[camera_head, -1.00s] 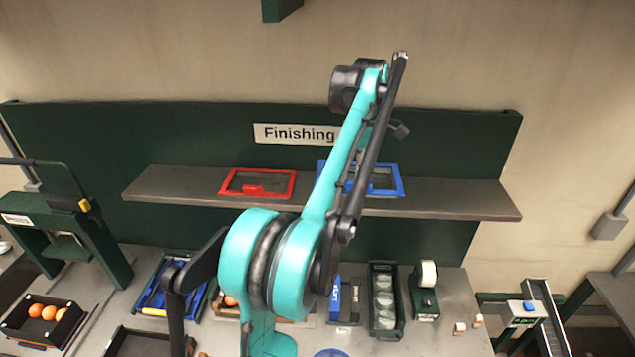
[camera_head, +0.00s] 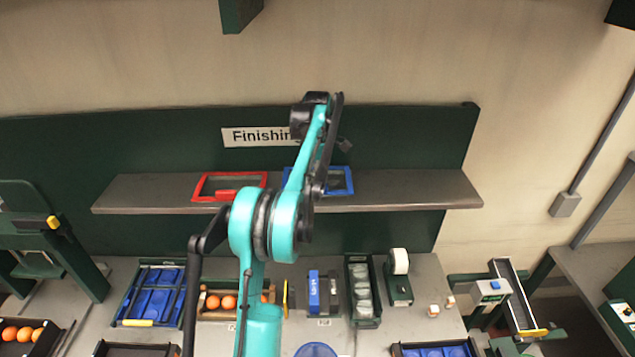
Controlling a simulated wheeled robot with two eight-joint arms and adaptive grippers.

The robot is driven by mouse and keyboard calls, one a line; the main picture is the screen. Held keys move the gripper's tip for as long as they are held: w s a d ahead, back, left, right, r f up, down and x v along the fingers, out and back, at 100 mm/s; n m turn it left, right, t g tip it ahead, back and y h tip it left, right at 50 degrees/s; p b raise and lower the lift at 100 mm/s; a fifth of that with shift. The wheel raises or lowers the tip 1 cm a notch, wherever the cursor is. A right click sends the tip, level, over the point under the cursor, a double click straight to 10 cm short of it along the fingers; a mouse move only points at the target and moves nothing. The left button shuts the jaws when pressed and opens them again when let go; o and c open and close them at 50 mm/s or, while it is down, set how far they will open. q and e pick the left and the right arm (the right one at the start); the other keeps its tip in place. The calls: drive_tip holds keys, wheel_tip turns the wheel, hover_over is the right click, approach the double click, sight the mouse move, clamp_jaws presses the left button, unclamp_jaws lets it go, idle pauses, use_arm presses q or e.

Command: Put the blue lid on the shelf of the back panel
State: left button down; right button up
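The blue lid (camera_head: 343,181), a blue frame with a dark see-through middle, lies on the shelf (camera_head: 420,190) of the dark green back panel (camera_head: 400,135). It is to the right of a red-framed lid (camera_head: 229,187), with a gap between them. My teal and black arm rises in front of the shelf and covers part of the blue lid's left side. I cannot make out fingertips of either gripper, and I cannot tell from this view whether the arm touches the lid.
The shelf is bare to the right of the blue lid and at its left end. On the table below are a blue tray (camera_head: 153,296), oranges (camera_head: 228,302), a dark green holder (camera_head: 362,290) and a tape roll (camera_head: 399,262). A "Finishing" sign (camera_head: 258,136) hangs above the shelf.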

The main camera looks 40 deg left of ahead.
use_arm(q)
drive_tip(key=shift+w+a+f, duration=0.1)
drive_tip(key=shift+f, duration=0.4)
drive_tip(key=shift+f, duration=0.1)
drive_tip(key=c, duration=1.7)
unclamp_jaws()
drive_tip(key=shift+o, duration=1)
